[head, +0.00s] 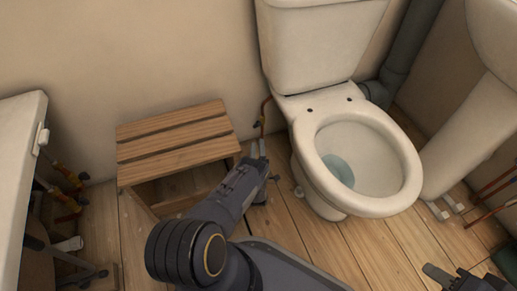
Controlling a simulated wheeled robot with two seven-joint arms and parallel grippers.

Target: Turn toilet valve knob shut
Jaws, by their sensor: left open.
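The toilet (345,165) stands right of centre against the wall. A thin copper supply pipe (265,108) runs down the wall at its left. A small dark shape on this pipe, perhaps the valve knob (257,124), is too small to make out clearly. My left gripper (258,149) reaches up from the bottom, its open fingertips just below that shape. I cannot tell whether they touch or surround any part of the valve. My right gripper (455,278) is low at the bottom right, partly cut off, away from the toilet; its jaw state is unclear.
A wooden slatted stool (175,142) stands close to the left of my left gripper. A white cabinet or basin (18,170) with pipes is at the far left. A white pedestal sink (480,110) is at the right. Bare floorboards lie around the toilet.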

